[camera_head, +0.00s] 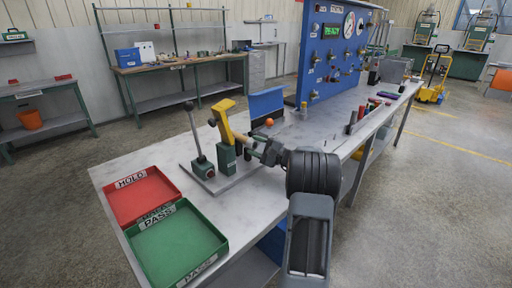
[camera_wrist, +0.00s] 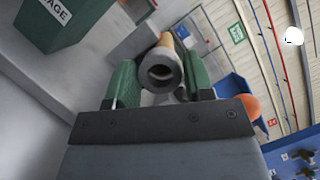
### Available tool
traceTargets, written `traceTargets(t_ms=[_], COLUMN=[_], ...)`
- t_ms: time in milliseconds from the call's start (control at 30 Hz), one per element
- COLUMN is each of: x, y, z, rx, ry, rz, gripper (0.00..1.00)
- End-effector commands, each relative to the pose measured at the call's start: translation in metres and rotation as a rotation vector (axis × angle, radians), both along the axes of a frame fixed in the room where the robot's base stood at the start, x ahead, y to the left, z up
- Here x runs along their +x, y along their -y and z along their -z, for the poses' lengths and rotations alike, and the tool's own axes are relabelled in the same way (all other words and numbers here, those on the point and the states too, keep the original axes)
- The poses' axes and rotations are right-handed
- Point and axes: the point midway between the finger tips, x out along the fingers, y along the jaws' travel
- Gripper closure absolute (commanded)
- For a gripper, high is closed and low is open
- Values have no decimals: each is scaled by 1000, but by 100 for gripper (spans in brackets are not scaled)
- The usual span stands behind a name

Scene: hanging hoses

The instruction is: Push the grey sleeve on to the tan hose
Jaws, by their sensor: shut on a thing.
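The grey sleeve (camera_wrist: 160,72) sits between the two green fingers of my gripper (camera_wrist: 158,80), its open end facing the wrist camera. My gripper is shut on it. The tan hose (camera_wrist: 166,40) shows directly behind the sleeve, roughly in line with it. How far the sleeve is over the hose end is hidden. In the head view, my gripper (camera_head: 263,147) is at the near end of the tan hose (camera_head: 244,141). The hose comes out of a green clamp (camera_head: 226,156) with a yellow lever (camera_head: 225,119).
The clamp stands on a grey plate (camera_head: 212,181) on the bench, with a black-knobbed lever (camera_head: 196,135) beside it. An orange ball (camera_head: 269,122) and a blue panel (camera_head: 266,103) are close behind my gripper. Red (camera_head: 176,186) and green (camera_head: 223,236) trays lie at the front left.

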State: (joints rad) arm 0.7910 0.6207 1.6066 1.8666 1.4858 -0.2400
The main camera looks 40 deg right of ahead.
Motion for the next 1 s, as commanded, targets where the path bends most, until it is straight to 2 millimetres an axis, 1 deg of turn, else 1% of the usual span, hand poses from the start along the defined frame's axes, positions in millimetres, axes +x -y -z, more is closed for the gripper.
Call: traceTargets(t_ms=[333,1000], x=[1,12], y=[0,-5], z=[0,-2], rx=[0,-1], ry=[0,5], rz=[0,-2], gripper=[75,75])
